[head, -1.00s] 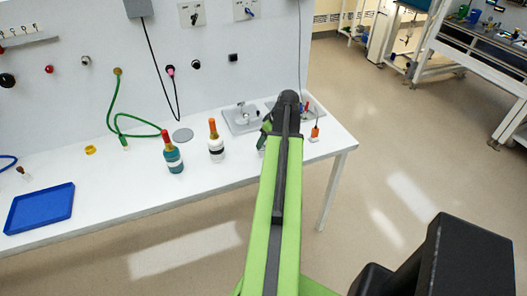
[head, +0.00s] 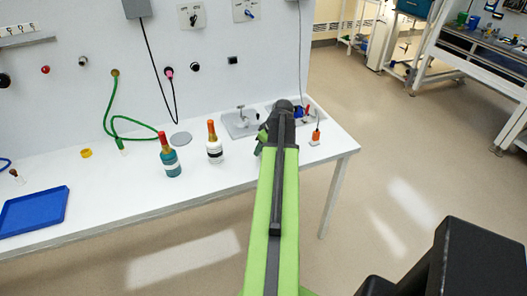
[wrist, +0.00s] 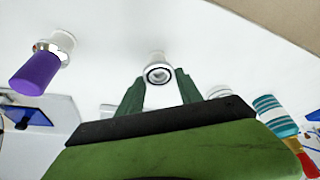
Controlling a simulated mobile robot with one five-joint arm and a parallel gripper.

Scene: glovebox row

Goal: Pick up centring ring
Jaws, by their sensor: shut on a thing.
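In the wrist view, my gripper (wrist: 160,78) has its two dark green fingers on either side of a small silver ring with a dark inner band, which looks like the centring ring (wrist: 158,73). A white, round part shows just behind the ring. I cannot tell whether the ring is clear of that part. In the head view, my own arm hides the fingertips and the ring, near the right end of the white bench (head: 110,222).
A purple-ended silver fitting (wrist: 48,60) is at left in the wrist view. In the head view, a teal bottle (head: 170,163) and a white bottle (head: 214,150) stand left of my arm. A blue tray (head: 35,212) lies far left. An orange item (head: 315,138) stands to the right.

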